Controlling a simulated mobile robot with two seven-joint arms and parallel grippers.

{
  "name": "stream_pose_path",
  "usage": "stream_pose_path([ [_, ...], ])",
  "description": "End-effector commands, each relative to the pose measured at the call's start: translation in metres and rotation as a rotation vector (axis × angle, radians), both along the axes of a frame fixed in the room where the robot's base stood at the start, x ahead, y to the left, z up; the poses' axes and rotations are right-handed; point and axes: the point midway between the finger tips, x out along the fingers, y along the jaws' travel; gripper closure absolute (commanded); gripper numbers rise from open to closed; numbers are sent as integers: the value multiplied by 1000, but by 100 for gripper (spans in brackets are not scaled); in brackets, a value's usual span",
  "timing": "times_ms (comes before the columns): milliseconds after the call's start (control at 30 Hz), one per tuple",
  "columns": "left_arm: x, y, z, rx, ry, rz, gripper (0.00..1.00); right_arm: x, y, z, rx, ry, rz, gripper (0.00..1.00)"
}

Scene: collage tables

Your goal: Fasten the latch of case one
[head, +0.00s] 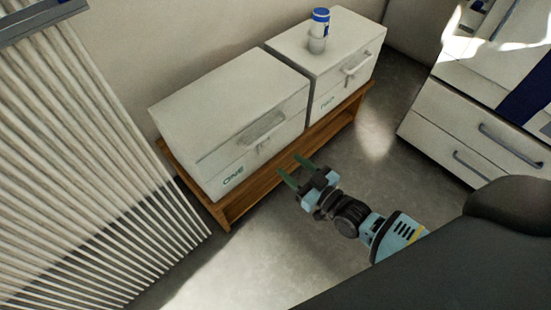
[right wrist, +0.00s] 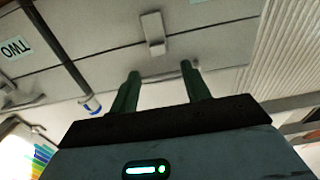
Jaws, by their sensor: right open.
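Case one (head: 225,112) is a pale closed box marked ONE, on the left of a low wooden bench. Its front has a long handle (head: 262,127) and a small latch (head: 264,146) near the lid seam. The latch also shows in the right wrist view (right wrist: 153,30), as a pale plate across the seam line; I cannot tell if it is fastened. My right gripper (head: 291,168) is open and empty, in front of the case and apart from it. Its green fingers (right wrist: 155,90) point toward the latch side in the right wrist view. My left gripper is not in view.
Case two (head: 335,62), marked TWO, stands to the right with a blue and white can (head: 319,28) on its lid. The wooden bench (head: 240,205) carries both cases. A slatted panel (head: 75,150) is at left, white drawers (head: 460,135) at right. The floor before the bench is clear.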

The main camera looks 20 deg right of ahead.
Motion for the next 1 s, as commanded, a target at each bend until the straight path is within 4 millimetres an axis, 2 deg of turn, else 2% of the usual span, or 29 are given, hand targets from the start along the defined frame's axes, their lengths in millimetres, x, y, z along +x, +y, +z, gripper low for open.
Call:
stream_pose_path([
  [367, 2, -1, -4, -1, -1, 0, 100, 12, 1, -1, 1, -14, -1, 53],
  [800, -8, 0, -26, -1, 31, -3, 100, 68, 22, -2, 0, -12, -1, 53],
  [1000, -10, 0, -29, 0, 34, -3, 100, 78, 25, -1, 0, -11, -1, 53],
])
